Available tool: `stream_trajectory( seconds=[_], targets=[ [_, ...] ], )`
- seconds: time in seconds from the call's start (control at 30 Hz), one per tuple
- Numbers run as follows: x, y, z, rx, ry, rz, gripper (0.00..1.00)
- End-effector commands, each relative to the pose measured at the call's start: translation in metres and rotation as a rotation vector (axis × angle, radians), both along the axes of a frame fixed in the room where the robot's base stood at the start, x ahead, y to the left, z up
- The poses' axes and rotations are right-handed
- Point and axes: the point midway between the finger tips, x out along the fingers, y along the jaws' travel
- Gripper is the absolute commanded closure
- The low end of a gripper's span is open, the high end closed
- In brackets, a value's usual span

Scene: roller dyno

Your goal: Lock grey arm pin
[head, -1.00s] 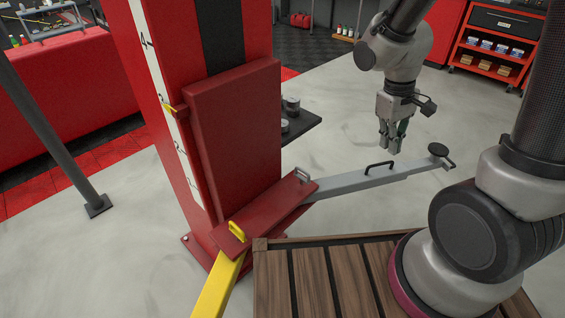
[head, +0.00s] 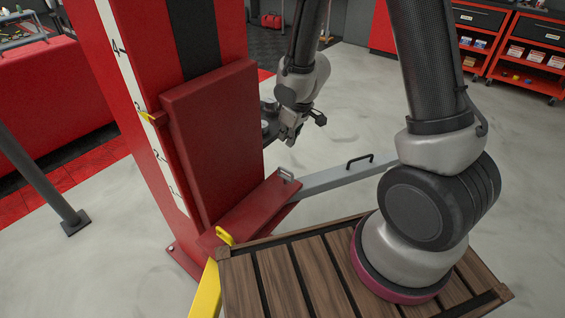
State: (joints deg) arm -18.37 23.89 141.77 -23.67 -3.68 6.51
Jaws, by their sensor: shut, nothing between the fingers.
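The grey lift arm (head: 330,177) runs from the red carriage bracket (head: 250,210) out to the right, with a black handle (head: 360,162) on top. The grey arm pin (head: 286,176) shows as a small grey loop standing at the bracket's right end. A matching yellow pin (head: 226,237) stands near the yellow arm (head: 206,290). My gripper (head: 290,140) is shut and empty, beside the red carriage plate, and appears above the grey pin in the picture without touching it. Its fingertips are small and partly dark. My arm hides the grey arm's outer end.
The red post (head: 120,100) and its thick red plate (head: 215,140) stand close on the gripper's left. My arm's base sits on a slatted wooden deck (head: 310,275) in front. Open grey floor lies right of the gripper. Red tool carts (head: 520,55) stand far back.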

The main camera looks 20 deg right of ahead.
Motion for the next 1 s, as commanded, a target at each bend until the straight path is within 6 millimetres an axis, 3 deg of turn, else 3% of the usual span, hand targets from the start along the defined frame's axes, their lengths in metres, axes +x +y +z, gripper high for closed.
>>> stream_trajectory(
  seconds=[0.17,0.6,0.8,1.0],
  targets=[
    [0.005,0.002,-0.019,-0.001,0.004,-0.002,1.00],
    [0.028,0.009,-0.106,-0.003,0.004,-0.001,1.00],
    [0.032,0.006,-0.127,-0.002,0.002,0.000,1.00],
    [0.033,0.006,-0.132,-0.001,0.000,0.000,1.00]
  ],
)
